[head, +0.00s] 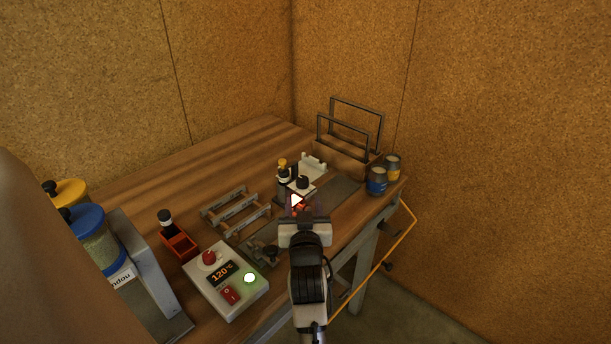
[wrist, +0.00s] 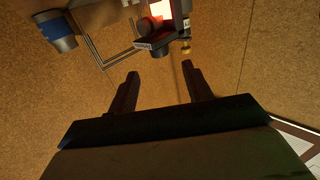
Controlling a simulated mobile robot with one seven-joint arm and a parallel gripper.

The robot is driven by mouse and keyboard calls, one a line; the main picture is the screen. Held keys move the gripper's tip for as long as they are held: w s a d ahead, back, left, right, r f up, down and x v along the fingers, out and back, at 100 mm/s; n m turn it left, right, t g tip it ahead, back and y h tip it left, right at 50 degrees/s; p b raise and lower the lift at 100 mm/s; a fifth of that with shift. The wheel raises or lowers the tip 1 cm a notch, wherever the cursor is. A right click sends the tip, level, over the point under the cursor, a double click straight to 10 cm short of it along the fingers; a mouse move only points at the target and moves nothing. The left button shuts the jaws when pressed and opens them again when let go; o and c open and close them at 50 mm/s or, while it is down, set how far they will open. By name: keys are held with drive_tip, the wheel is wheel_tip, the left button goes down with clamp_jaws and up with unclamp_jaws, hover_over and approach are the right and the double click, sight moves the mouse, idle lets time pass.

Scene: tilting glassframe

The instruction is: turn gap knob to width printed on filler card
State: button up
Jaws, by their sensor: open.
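My gripper (head: 300,218) is over the near right part of the workbench in the head view, at a small device with a glowing red-white spot (head: 297,200). In the wrist view my gripper (wrist: 160,72) has its two dark fingers spread with nothing between them. The same device shows at the top of the wrist view, with a bright glow (wrist: 165,12), a small white label (wrist: 143,46) and a brass knob (wrist: 186,47) just beyond the fingertips. A dark knob (head: 302,182) stands on a white block behind the glow. I cannot tell which knob sets the gap. No filler card is readable.
A control box (head: 225,280) reading 120 °C with a green light stands to the left. A red bin (head: 180,243), metal rails (head: 237,209), hoppers (head: 98,240), blue tin (head: 377,181) and upright wire frames (head: 350,125) surround the work area. The bench's back left is bare.

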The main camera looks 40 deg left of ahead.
sight(303, 184)
drive_tip(key=p+x, duration=0.2)
drive_tip(key=x, duration=0.7)
drive_tip(key=shift+w+a+p, duration=0.25)
drive_tip(key=shift+w+p, duration=0.05)
drive_tip(key=shift+p, duration=0.1)
drive_tip(key=c, duration=1)
drive_tip(key=shift+o, duration=0.2)
